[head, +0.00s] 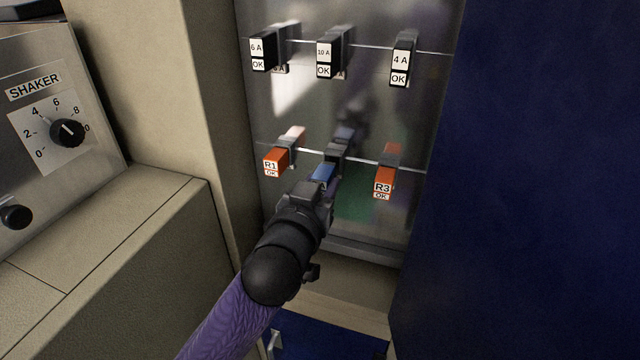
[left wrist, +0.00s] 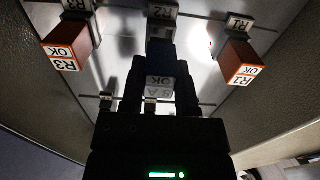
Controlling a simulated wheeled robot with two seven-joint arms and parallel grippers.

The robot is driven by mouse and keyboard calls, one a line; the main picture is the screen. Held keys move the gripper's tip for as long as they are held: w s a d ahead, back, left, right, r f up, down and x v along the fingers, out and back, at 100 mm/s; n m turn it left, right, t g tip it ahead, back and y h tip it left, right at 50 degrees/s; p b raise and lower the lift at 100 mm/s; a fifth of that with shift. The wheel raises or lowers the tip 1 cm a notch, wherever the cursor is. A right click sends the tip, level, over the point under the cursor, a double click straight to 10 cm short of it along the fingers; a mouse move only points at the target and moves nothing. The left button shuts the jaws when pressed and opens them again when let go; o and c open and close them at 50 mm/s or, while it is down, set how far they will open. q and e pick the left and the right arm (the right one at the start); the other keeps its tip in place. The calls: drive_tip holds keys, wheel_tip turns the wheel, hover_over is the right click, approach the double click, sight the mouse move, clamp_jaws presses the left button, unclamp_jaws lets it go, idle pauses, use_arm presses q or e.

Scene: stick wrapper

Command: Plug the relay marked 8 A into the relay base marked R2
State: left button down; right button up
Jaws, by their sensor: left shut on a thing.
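My left gripper (head: 318,191) is shut on a blue relay (head: 323,173), one finger on each side of it. In the left wrist view the blue relay (left wrist: 160,55) shows between the fingers, its white label reading upside down as 8 A, OK. The dark relay base R2 (head: 338,149) is on the lower rail, right behind the relay. My right gripper is not in view.
Orange relays sit at R1 (head: 275,161) and R3 (head: 384,181), on either side. Black relays marked 6 A (head: 261,51), 10 A (head: 326,56) and 4 A (head: 401,60) are on the upper rail. A blue door (head: 520,180) stands right; a SHAKER panel (head: 50,110) is left.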

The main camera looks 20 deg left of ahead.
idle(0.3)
use_arm(q)
drive_tip(key=shift+w, duration=1.2)
drive_tip(key=shift+c, duration=1.4)
unclamp_jaws()
drive_tip(key=s+p, duration=0.1)
drive_tip(key=s, duration=0.9)
drive_tip(key=shift+a, duration=0.15)
